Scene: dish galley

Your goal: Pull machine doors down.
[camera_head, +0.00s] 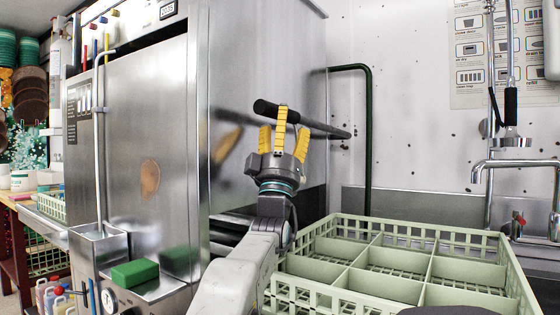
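The steel dish machine (150,150) stands at the left, with its tall front panel and shiny side panel (235,80) in view. A bar handle (325,129) with a black grip end (264,108) sticks out along its right side, slightly tilted. My gripper (283,130) points up at the handle, its yellow fingers spread apart. One finger overlaps the bar near the black end; whether it touches cannot be told. The fingers do not look closed around the bar. Below the side panel is a dark gap with rails, partly hidden by my arm.
A pale green compartment rack (400,235) lies right of my arm, its compartments empty. A green sponge (135,273) sits on a steel ledge at the machine's front. A dark green pipe (368,140) stands behind the handle. A tap (510,163) and sprayer are at right.

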